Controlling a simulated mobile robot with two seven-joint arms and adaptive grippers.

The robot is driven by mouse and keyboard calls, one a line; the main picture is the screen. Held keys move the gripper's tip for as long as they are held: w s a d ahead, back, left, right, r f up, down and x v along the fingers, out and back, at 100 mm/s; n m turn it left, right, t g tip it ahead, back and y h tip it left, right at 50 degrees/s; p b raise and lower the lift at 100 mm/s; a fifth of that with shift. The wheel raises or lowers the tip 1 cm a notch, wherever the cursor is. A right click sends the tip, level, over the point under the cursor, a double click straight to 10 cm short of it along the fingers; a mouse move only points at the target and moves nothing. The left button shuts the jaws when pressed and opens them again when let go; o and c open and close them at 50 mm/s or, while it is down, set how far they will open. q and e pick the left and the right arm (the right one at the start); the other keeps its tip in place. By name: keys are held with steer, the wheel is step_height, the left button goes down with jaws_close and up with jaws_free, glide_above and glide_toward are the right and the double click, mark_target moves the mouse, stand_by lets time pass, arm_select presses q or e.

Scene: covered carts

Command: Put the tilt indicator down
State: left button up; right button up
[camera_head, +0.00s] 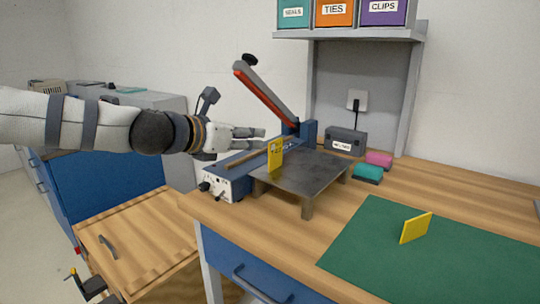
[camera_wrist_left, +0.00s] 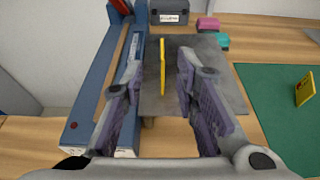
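One yellow tilt indicator (camera_head: 275,157) stands upright on a dark metal plate (camera_head: 308,185) with short legs. It shows edge-on in the left wrist view (camera_wrist_left: 162,66). A second yellow tilt indicator (camera_head: 416,228) stands upright on the green mat (camera_head: 375,250) at the right; it also shows at the right edge of the left wrist view (camera_wrist_left: 304,90). My left gripper (camera_head: 258,136) is close to the first indicator. Its fingers are spread on either side of that indicator's line in the wrist view, with no visible contact. My right gripper is not in view.
A blue machine (camera_head: 235,175) with a raised red-and-grey lever (camera_head: 265,95) stands beside the plate. A dark labelled box (camera_head: 345,141), a pink block (camera_head: 379,159) and a teal block (camera_head: 367,173) lie behind. A shelf (camera_head: 350,35) holds bins. The mat is mostly clear.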

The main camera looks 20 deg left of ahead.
mark_target(276, 140)
arm_select(q)
steer(key=b+x, duration=0.1)
steer(key=x, duration=0.4)
steer(key=f+x, duration=0.1)
steer(key=x, duration=0.5)
steer(key=shift+s+f+b, duration=0.2)
steer(key=shift+s+b, duration=0.05)
steer(key=shift+b, duration=0.1)
steer(key=shift+w+d+r, duration=0.1)
steer(key=shift+r, duration=0.2)
steer(key=shift+c, duration=0.3)
jaws_close()
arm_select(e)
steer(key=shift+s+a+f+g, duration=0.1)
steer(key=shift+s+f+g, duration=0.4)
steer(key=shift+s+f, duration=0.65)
